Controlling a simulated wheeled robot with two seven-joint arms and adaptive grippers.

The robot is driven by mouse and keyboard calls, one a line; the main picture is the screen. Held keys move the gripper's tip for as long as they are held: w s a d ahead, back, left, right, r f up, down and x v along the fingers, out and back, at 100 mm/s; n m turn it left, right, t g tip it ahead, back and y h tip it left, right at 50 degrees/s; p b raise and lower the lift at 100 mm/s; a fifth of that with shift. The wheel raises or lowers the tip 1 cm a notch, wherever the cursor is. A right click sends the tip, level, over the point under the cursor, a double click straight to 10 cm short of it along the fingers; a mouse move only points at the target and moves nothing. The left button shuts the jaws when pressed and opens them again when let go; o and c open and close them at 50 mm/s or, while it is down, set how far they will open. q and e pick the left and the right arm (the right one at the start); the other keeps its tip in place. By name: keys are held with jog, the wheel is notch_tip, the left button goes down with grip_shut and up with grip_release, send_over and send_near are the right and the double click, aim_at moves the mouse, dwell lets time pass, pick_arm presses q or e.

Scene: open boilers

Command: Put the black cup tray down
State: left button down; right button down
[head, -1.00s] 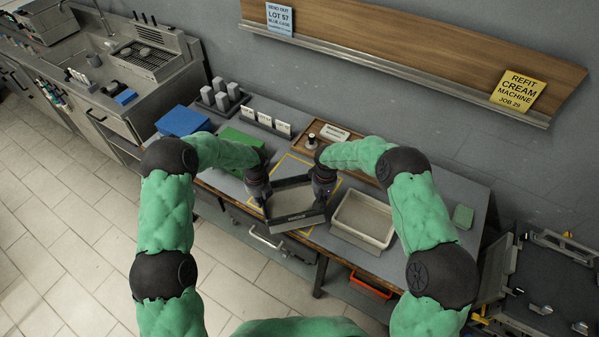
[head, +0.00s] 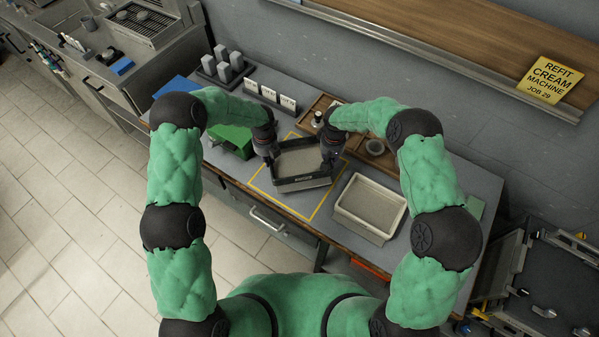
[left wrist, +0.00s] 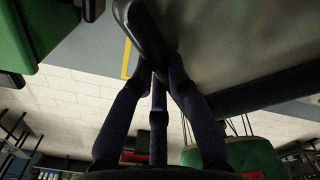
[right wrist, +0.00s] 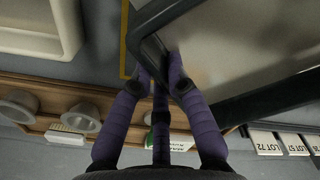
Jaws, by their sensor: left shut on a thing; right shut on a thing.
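The black cup tray (head: 303,183) has a black rim and a grey inside. In the head view it is over the yellow-outlined area of the grey bench, turned slightly. My left gripper (head: 268,150) is shut on its left side wall. My right gripper (head: 331,150) is shut on its right side wall. In the left wrist view my fingers (left wrist: 160,70) close on the black rim (left wrist: 265,88). In the right wrist view my fingers (right wrist: 158,75) close on the opposite rim (right wrist: 265,103). I cannot tell whether the tray touches the bench.
A cream tray (head: 368,207) stands right of the yellow outline (head: 318,211). A green box (head: 232,140) is to the left. Lot cards (head: 270,96) and a wooden tray (head: 352,146) with small cups are behind. Yellow-outlined bench surface shows in front of the tray.

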pick_arm(q)
jog(key=shift+f, duration=0.15)
pick_arm(e)
jog(key=shift+f, duration=0.1)
